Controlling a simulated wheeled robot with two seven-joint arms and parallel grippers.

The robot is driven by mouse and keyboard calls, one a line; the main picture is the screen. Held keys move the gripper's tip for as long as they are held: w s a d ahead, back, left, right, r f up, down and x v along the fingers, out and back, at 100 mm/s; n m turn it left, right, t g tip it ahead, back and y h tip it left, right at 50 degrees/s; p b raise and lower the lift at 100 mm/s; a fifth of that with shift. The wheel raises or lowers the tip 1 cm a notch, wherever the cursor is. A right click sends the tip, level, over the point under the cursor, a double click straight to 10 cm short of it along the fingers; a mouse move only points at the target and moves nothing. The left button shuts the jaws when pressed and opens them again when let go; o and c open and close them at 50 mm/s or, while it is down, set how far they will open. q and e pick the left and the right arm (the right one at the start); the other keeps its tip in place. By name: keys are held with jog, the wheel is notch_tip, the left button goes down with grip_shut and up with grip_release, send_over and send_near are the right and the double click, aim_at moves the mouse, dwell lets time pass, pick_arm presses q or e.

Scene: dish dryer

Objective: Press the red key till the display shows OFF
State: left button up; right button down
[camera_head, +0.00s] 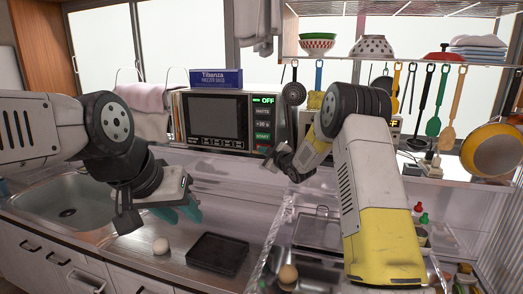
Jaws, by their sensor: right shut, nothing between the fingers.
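The microwave-like appliance (215,119) stands against the back wall. Its lit display (267,100) at the top of the panel reads OFF in green. Below it are dark keys and a green START key (262,137). The red key is hard to make out at the bottom of the panel, close to my right gripper. My right gripper (271,160) is shut and empty, just in front of the panel's lower right; I cannot tell whether it touches.
A black tray (217,253) and a small white round thing (161,246) lie on the counter. A blue box (215,78) sits on the appliance. Utensils and a yellow pan (492,150) hang at the right.

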jog(key=shift+s+a, duration=0.2)
jog(key=shift+s, duration=0.35)
jog(key=shift+s+a, duration=0.15)
jog(key=shift+s, duration=0.4)
jog(key=shift+s+a, duration=0.25)
jog(key=shift+s, duration=0.55)
jog(key=shift+s+a, duration=0.25)
jog(key=shift+s, duration=0.55)
jog(key=shift+s+a, duration=0.25)
jog(key=shift+s, duration=0.55)
jog(key=s+d+r+m+g+h, duration=0.2)
jog(key=s+d+r+m+h, duration=0.25)
jog(key=s, duration=0.45)
jog(key=s+d+r+m+g+h, duration=0.1)
jog(key=s+d+r+m+g, duration=0.1)
jog(key=s+d+r+m, duration=0.35)
jog(key=s+d+f+m+g, duration=0.1)
jog(key=s+d+m+g, duration=0.1)
jog(key=s, duration=1.3)
jog(key=s+d+f+m+g, duration=0.1)
jog(key=s+f+m+g, duration=0.1)
jog(key=s, duration=1.3)
jog(key=shift+s+d+m+g, duration=0.3)
jog(key=shift+d+m+g, duration=0.1)
jog(key=shift+g, duration=0.1)
